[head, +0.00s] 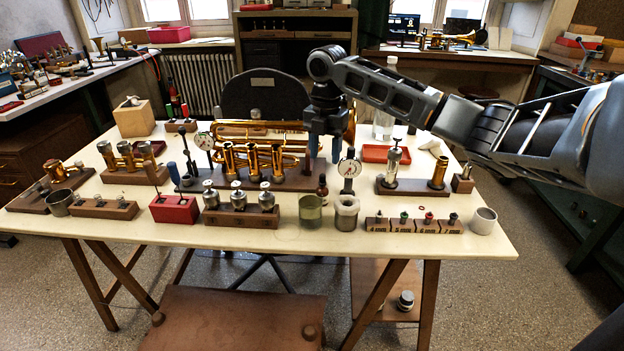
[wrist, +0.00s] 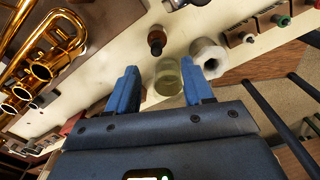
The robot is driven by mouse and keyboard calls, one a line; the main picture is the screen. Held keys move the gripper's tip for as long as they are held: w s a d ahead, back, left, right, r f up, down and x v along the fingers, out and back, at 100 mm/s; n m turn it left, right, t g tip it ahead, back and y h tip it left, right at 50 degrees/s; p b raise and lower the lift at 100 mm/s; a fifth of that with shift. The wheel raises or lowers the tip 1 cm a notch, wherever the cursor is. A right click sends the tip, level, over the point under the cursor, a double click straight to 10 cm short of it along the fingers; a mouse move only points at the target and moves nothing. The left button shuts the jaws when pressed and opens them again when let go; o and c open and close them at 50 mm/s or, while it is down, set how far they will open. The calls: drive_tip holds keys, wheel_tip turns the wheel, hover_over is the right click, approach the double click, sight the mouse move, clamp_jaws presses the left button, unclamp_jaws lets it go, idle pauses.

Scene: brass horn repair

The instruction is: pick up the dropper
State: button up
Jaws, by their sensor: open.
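A small brown bottle with a dark dropper top (head: 323,188) stands upright on the cream table, behind a greenish glass cup (head: 310,211). In the wrist view the bottle (wrist: 156,40) lies just beyond my fingertips, near the middle. My gripper (head: 324,156) points down above the table, higher than the bottle and apart from it. Its two blue fingers (wrist: 163,67) are wide apart and empty. The glass cup (wrist: 168,77) shows between the fingertips in the wrist view, lower down on the table. Whether the dropper can lift out of the bottle I cannot tell.
A dial gauge (head: 349,168) rises close behind. A brass horn (head: 255,155) on its board is to the left. A labelled block with several small pieces (head: 413,226) is at the right front.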

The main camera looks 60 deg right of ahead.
sight(323, 173)
drive_tip(key=shift+w+f+p, duration=0.15)
drive_tip(key=shift+f, duration=1.75)
drive_tip(key=shift+w+f+p, duration=0.15)
drive_tip(key=shift+f, duration=1.75)
clamp_jaws()
